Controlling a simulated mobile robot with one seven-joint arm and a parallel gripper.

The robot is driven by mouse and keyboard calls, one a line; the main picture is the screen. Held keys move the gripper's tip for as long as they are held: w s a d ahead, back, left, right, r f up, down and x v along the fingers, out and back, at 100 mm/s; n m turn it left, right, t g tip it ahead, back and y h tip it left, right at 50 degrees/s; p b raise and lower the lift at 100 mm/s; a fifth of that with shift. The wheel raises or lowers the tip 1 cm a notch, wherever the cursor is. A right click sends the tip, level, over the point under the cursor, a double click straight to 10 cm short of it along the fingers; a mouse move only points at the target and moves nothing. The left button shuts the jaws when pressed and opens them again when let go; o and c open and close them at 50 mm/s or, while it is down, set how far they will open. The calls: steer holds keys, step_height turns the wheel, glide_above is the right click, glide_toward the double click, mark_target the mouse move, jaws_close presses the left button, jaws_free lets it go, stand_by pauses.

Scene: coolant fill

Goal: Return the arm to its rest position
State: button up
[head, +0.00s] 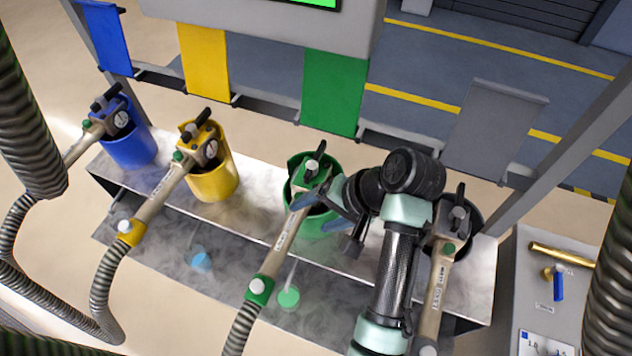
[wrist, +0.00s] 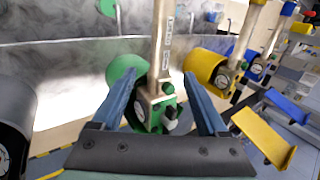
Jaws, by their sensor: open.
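My gripper (head: 322,215) is open beside the green-marked nozzle (head: 285,235), which rests with its head in the green cup (head: 325,222). In the wrist view my gripper's two blue fingers (wrist: 159,76) stand apart, with the green nozzle's head (wrist: 158,103) showing between them. The nozzle is not gripped; whether a finger touches it I cannot tell. My arm partly hides the cup's right side and the dark nozzle (head: 434,285) to its right.
A yellow cup (head: 213,183) and a blue cup (head: 130,150) with nozzles stand to the left on the misty metal shelf (head: 250,212). Thick ribbed hoses (head: 105,275) hang at left. A grey cabinet (head: 515,275) with a blue-handled valve (head: 558,285) stands at right.

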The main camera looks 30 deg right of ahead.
stand_by(0.3)
steer(key=w+r+n+t+h+b, duration=0.2)
steer(key=w+r+t+h, duration=0.15)
steer(key=w+r, duration=0.55)
steer(key=w+a+r+n+t+h+b, duration=0.1)
steer(key=w+a+r+n+t, duration=0.2)
steer(key=r, duration=0.6)
steer(key=w+a+r+n+t+h+b, duration=0.1)
steer(key=a+r+t, duration=0.3)
steer(key=r, duration=0.5)
steer(key=s+a+r+n+t, duration=0.1)
steer(key=s+a+r+t, duration=0.2)
steer(key=s+r, duration=0.2)
steer(key=s+a+r+n+t+y+b, duration=0.1)
steer(key=s+a+r+n+t, duration=0.1)
steer(key=r, duration=0.8)
steer(key=s+a+r+n+t+b, duration=0.1)
steer(key=s+a+r+t, duration=0.4)
steer(key=s+r+t, duration=0.1)
step_height(320, 180, up, 3)
steer(key=shift+s+f, duration=0.2)
steer(key=shift+s, duration=0.6)
steer(key=shift+t, duration=0.25)
